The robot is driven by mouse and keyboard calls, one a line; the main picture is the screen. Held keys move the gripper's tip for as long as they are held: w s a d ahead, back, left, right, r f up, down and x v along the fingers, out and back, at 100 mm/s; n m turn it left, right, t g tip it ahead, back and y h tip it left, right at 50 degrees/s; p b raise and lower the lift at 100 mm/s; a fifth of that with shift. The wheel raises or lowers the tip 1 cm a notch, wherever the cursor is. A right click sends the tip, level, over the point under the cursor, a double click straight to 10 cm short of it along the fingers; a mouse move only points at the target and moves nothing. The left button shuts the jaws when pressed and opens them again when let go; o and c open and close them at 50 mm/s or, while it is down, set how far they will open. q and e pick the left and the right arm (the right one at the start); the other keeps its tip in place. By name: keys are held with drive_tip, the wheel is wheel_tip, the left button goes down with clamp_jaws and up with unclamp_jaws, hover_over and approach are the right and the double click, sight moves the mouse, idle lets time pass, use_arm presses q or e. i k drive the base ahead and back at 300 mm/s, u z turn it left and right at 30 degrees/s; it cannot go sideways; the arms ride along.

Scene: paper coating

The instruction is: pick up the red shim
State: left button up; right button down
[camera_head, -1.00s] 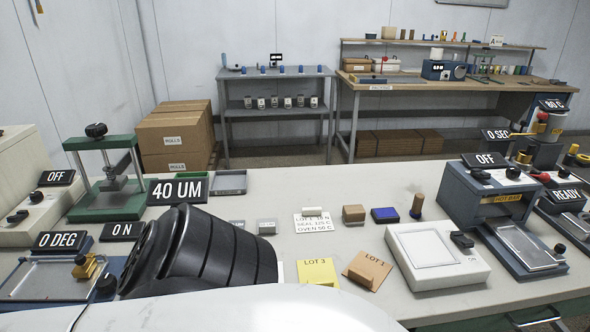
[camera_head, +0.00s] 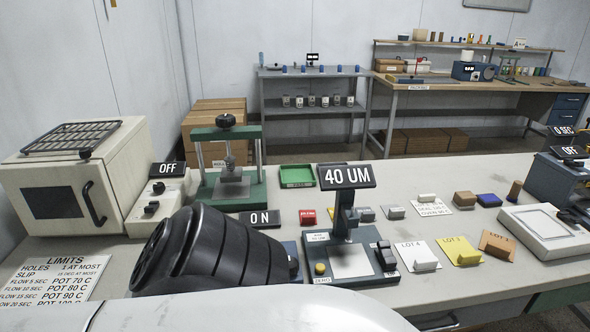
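A small red block (camera_head: 307,216), which looks like the red shim, lies on the table just left of the gauge (camera_head: 350,262) under the "40 UM" display. Other small shim-like blocks, one of them grey (camera_head: 396,212), lie to its right. A black ribbed link of my arm fills the lower middle, in front of and to the left of the red block. Neither gripper shows in the head view, so their states cannot be seen.
A green press (camera_head: 230,190) and a white oven (camera_head: 75,180) stand at the left. A green tray (camera_head: 297,176) lies behind the red block. Bare table (camera_head: 520,235) is limited between these items.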

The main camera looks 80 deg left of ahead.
sight(307, 216)
drive_tip(key=k, duration=0.3)
drive_tip(key=u, duration=1.1)
